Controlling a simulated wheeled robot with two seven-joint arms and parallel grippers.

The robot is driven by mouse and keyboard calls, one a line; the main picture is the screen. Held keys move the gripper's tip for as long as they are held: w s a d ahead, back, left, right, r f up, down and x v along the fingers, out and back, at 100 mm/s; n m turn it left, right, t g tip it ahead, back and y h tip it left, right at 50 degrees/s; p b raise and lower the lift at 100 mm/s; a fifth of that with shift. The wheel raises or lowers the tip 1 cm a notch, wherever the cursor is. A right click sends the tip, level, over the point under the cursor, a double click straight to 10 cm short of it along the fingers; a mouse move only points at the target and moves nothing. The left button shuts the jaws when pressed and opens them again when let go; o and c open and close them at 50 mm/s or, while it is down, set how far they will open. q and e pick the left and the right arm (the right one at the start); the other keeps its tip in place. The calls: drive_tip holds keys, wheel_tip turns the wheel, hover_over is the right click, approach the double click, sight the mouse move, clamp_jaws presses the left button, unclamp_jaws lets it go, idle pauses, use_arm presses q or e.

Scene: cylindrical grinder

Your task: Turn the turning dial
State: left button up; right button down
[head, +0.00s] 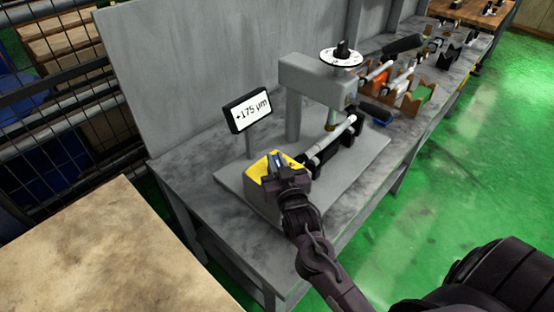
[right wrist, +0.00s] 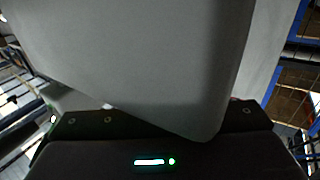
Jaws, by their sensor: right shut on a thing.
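A grinder with a grey base plate (head: 365,158) stands on the workbench. A round white dial (head: 342,57) with marks and a black knob sits on top of its grey head, with no gripper at it. My right gripper (head: 279,166) is at the yellow-topped block (head: 258,168) at the near left end of the base, shut on a small part there. The gripper covers that part, so I cannot tell what it is. In the right wrist view a large grey block (right wrist: 150,60) hides the fingertips. My left gripper is not in view.
A small display (head: 250,112) reading +175 µm stands behind the block. A shaft (head: 330,143) lies in black supports beside it. Racks with more shafts and handles (head: 415,95) stand farther along the bench. A brown table (head: 90,245) is at the lower left.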

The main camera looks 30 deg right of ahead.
drive_tip(key=shift+d+r+n+y, duration=0.1)
drive_tip(key=shift+n+y, duration=0.6)
drive_tip(key=shift+y, duration=0.4)
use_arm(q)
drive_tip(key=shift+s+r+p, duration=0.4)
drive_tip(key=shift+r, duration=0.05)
use_arm(e)
drive_tip(key=shift+n+y, duration=0.8)
drive_tip(key=shift+y, duration=0.5)
drive_tip(key=c, duration=1.4)
unclamp_jaws()
drive_tip(key=shift+w, duration=0.15)
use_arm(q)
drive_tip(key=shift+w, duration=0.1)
